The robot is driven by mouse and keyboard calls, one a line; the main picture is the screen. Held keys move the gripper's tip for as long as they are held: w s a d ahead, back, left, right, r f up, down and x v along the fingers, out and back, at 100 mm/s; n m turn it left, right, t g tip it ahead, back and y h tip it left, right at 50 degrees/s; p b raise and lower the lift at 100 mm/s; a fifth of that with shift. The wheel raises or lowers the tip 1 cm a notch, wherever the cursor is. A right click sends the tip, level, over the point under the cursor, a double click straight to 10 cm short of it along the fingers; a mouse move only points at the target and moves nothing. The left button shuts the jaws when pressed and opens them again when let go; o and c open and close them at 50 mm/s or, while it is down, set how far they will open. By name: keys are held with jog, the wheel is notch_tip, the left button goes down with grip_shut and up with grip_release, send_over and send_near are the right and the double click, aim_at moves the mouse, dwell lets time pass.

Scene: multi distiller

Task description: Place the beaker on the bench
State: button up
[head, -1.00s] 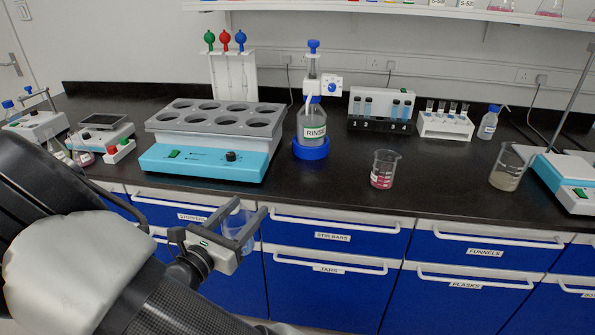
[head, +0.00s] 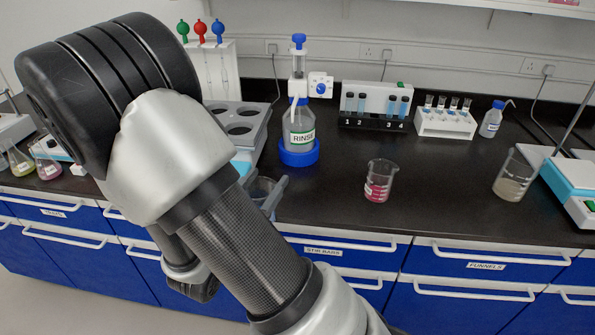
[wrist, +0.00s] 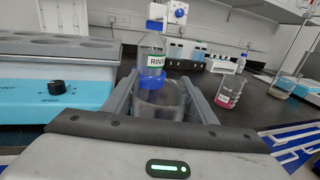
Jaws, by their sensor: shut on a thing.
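A clear, empty-looking beaker (wrist: 158,108) sits between the two grey fingers of my gripper (wrist: 161,84) in the wrist view. The gripper is shut on it. In the head view, the beaker (head: 262,189) shows partly behind my arm, with one finger of my gripper beside it near the front edge of the bench (head: 325,205). The black bench top lies beyond the fingers. I cannot tell whether the beaker's base touches the bench. My arm hides most of the gripper body.
A rinse bottle (head: 300,128) in a blue base stands behind the beaker. A multi-well heater (head: 240,125) is at left. A beaker with red liquid (head: 378,185) and a tilted-looking beige one (head: 510,182) stand right. The bench between rinse bottle and red beaker is clear.

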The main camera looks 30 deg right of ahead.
jog(key=shift+w+d+r, duration=0.15)
jog(key=shift+d, duration=0.2)
jog(key=b, duration=0.1)
send_near(303, 137)
jog(key=w+d+r, duration=0.2)
jog(key=w+d, duration=0.1)
jog(key=shift+d+r, duration=0.15)
jog(key=shift+r, duration=0.05)
jog(key=f, duration=0.1)
jog(key=f+b, duration=0.1)
jog(key=shift+w+d+f, duration=0.15)
jog(key=shift+d+f, duration=0.05)
jog(key=shift+f, duration=0.5)
jog(key=shift+b, duration=0.3)
jog(key=shift+f, duration=0.25)
jog(key=o, duration=1.2)
jog(key=shift+r, duration=0.1)
